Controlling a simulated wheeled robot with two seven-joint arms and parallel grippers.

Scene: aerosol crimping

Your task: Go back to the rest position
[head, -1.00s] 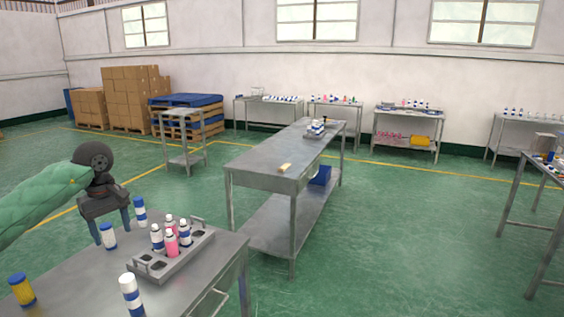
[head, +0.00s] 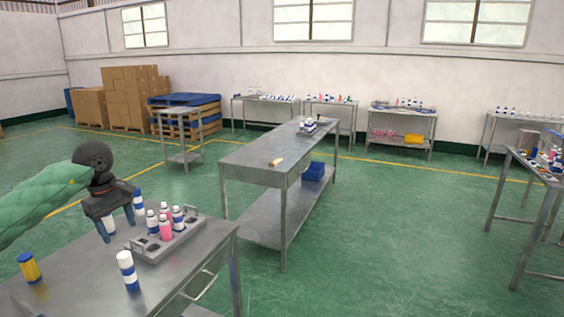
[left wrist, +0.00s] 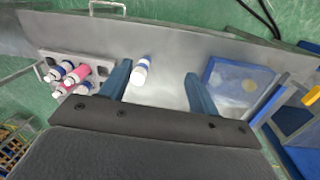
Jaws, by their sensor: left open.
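My left gripper (head: 120,224) is open over the near steel table (head: 196,268) at the left. In the left wrist view its two blue fingers (left wrist: 158,90) stand wide apart, with a blue-and-white can (left wrist: 141,72) showing between and beyond them; I cannot tell how near it is. No can is held. In the head view, a grey tray (head: 150,254) with several pink and blue-white cans (head: 166,228) stands just right of the gripper. The tray also shows at the left of the left wrist view (left wrist: 92,57). My right gripper is not in view.
A blue-white can (head: 128,272) and a yellow can (head: 29,267) stand on the near table. A blue-white can (head: 139,201) stands behind the gripper. A long steel table (head: 250,155) stands beyond, with green floor (head: 370,235) clear to its right.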

